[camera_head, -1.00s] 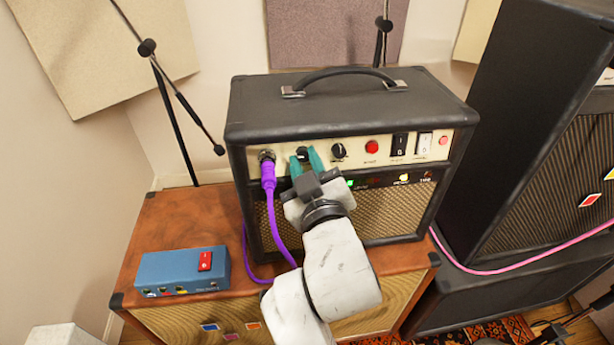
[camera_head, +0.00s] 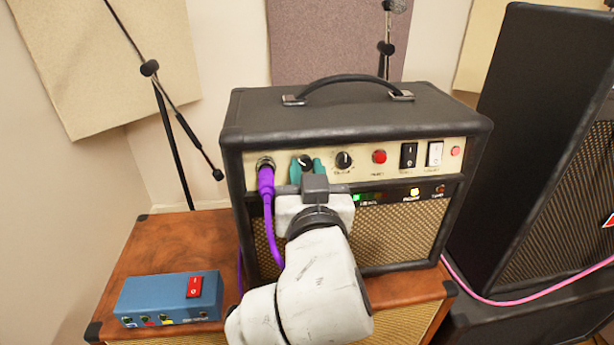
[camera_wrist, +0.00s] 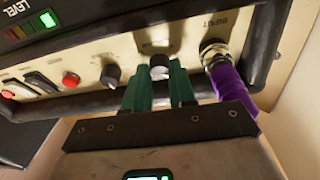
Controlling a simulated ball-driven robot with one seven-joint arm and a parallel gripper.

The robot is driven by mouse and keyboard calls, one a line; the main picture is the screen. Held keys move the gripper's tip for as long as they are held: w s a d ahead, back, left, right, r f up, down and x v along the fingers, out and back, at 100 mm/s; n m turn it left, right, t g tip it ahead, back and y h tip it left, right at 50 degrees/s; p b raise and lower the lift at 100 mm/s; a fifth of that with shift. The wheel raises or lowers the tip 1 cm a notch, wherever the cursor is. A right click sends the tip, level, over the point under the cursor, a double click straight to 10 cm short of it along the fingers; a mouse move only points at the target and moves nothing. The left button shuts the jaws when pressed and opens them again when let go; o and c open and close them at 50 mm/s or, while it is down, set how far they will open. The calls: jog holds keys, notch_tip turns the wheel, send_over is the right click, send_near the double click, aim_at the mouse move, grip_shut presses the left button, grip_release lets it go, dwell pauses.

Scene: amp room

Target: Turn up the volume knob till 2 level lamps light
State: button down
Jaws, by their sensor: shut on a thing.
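The amplifier (camera_head: 355,120) has a cream control panel with two black knobs. My gripper (camera_head: 307,168) has its green fingers shut on the left knob (camera_head: 305,161), beside the purple plug. In the wrist view the fingers (camera_wrist: 159,78) stand on either side of this knob (camera_wrist: 158,62). The other knob (camera_head: 343,160) is free; I cannot read which is the volume knob. In the level lamp row (camera_wrist: 31,25), the end lamp (camera_wrist: 48,18) is bright green; the others look dim. My gripper partly hides the panel below the knob.
A purple cable (camera_head: 267,205) is plugged in just left of my gripper. A red button (camera_head: 379,157) and two rocker switches (camera_head: 408,155) sit to the right. A blue box (camera_head: 168,299) lies on the brown cabinet (camera_head: 180,240). A large black speaker (camera_head: 520,150) stands at the right.

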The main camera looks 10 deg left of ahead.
jog(key=c, duration=1.2)
grip_release()
jog(key=shift+s, duration=0.1)
jog(key=v, duration=1)
jog(key=shift+s, duration=0.35)
